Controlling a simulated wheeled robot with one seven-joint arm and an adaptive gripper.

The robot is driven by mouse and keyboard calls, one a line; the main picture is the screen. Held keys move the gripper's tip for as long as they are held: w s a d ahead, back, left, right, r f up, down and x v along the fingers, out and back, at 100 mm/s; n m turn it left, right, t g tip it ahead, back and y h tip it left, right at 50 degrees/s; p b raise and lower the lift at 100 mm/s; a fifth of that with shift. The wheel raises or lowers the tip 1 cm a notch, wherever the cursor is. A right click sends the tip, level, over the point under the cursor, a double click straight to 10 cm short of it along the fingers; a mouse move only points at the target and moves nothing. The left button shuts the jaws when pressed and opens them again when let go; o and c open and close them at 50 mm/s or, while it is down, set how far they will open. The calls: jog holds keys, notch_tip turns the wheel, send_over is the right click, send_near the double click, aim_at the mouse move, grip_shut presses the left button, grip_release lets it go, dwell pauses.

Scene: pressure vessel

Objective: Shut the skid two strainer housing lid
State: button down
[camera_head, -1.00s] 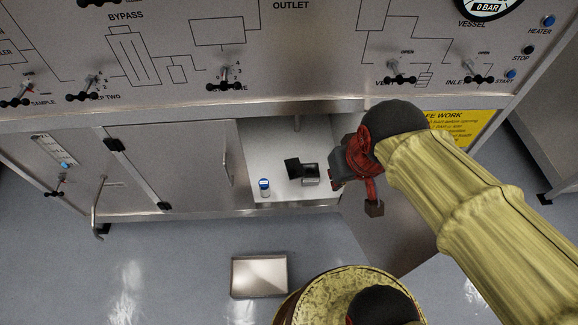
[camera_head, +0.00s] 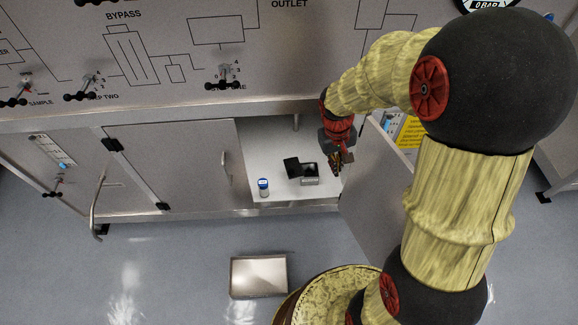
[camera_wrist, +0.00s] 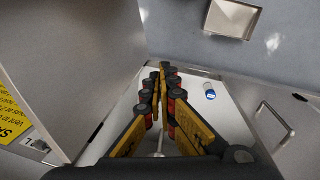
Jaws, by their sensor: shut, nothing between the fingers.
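The strainer housing (camera_head: 310,175) is a small grey metal box on the pale floor of the open cabinet bay in the head view. Its dark lid (camera_head: 292,167) stands raised at the box's left, so the box is open and its dark inside shows. My gripper (camera_head: 336,170) points down just right of the housing, near the bay's right side, apart from the lid. In the wrist view my gripper (camera_wrist: 163,72) has its fingers together with nothing seen between them. I cannot make out the housing in the wrist view; the fingers cover part of the bay floor.
The right cabinet door (camera_head: 375,205) hangs open beside my arm; the left door (camera_head: 180,165) is shut. A metal tray (camera_head: 259,276) lies on the floor in front.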

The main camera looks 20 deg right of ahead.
jog(key=w+d+f+n, duration=0.1)
jog(key=w+d+f, duration=0.15)
jog(key=f, duration=0.35)
jog(key=w+d+f, duration=0.1)
jog(key=w+f, duration=0.3)
jog(key=f, duration=0.3)
jog(key=w+d+f+n, duration=0.1)
jog(key=w+f, duration=0.3)
jog(key=f, duration=0.2)
jog(key=n+t+y+b, duration=0.3)
jog(key=t+y+b, duration=0.2)
jog(key=t, duration=0.3)
send_over(289, 165)
jog(key=a, duration=0.3)
notch_tip(289, 165, down, 24)
jog(key=shift+s+d+f+b, duration=0.1)
jog(key=shift+s+d+b, duration=0.15)
jog(key=shift+s, duration=0.45)
jog(key=shift+s+d+f+b, duration=0.1)
jog(key=shift+s+d, duration=0.3)
jog(key=shift+s, duration=0.25)
jog(key=shift+s+d+f+b, duration=0.1)
jog(key=shift+s+d+b, duration=0.15)
jog(key=shift+s, duration=0.45)
